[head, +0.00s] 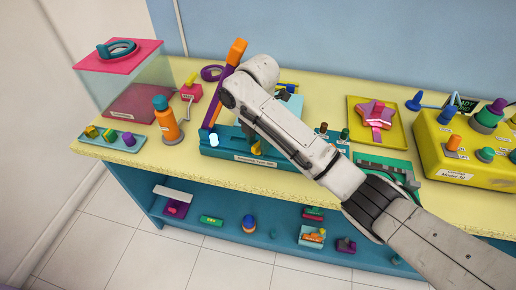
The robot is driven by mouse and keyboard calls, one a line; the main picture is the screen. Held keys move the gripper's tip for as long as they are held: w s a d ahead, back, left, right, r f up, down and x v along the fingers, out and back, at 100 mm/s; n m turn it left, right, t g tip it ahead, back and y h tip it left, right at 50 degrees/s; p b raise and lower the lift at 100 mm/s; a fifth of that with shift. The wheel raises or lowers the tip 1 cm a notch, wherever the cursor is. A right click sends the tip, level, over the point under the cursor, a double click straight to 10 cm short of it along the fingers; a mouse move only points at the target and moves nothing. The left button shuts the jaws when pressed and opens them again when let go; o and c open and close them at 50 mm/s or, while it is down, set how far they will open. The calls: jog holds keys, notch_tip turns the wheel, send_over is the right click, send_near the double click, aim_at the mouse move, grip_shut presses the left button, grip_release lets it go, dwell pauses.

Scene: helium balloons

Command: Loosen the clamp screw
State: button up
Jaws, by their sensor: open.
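A long teal fixture (220,148) with a white label on its front stands at the middle of the table. A white cylinder (213,139) shows at its left end, and a small yellow part (257,147) shows at its middle, partly behind my arm. An orange and purple upright piece (228,76) leans behind it. I cannot tell which part is the clamp screw; it may be hidden by my arm. My arm reaches over the fixture from the lower right. My gripper is hidden behind the arm's own links.
At left are a clear box with a pink lid (118,55), an orange bottle (166,121) and a teal tray (112,138). At right are a yellow tray (358,131) with a pink star and a big yellow block (432,158). Several small items sit on the lower shelf (185,226).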

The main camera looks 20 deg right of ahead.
jog(key=shift+f, duration=0.35)
jog(key=shift+c, duration=0.3)
grip_shut()
